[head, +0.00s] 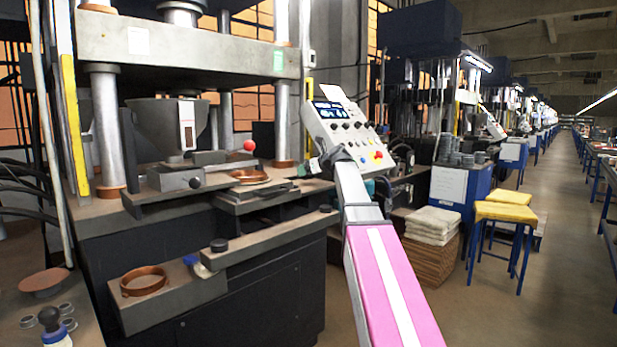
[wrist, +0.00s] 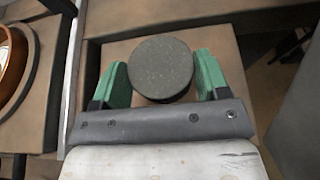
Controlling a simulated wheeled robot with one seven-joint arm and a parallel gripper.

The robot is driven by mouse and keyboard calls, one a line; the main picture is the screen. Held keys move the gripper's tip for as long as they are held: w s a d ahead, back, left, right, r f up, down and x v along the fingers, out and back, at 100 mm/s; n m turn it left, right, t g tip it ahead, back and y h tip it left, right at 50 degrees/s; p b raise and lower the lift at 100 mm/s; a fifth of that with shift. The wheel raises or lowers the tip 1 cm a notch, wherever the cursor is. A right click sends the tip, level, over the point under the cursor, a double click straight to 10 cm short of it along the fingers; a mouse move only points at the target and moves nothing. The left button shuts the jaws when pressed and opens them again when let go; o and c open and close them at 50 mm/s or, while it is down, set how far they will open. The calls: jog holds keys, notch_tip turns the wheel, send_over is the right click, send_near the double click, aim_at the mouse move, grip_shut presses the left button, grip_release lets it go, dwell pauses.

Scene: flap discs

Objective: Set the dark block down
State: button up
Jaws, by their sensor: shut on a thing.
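The dark block (wrist: 161,68) is a round, dark grey, speckled piece in the wrist view. It sits between the two green fingers of my gripper (wrist: 160,76), which is shut on it. A brown flat surface (wrist: 120,50) lies beneath the block; I cannot tell whether the block touches it or hangs above it. In the head view my gripper (head: 318,164) is small, at the far end of my arm, in front of the press's control panel. The block cannot be made out clearly there.
A copper ring (wrist: 8,60) lies left of my gripper in the wrist view. In the head view, the press has a tilted control panel (head: 345,130), a red-knobbed lever (head: 249,146) and a front shelf (head: 185,290) bearing another copper ring (head: 144,281). The aisle at right is open.

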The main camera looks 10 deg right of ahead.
jog(key=shift+f, duration=1.05)
jog(key=shift+f, duration=0.1)
jog(key=o, duration=1.1)
jog(key=shift+s, duration=0.1)
jog(key=v, duration=1.2)
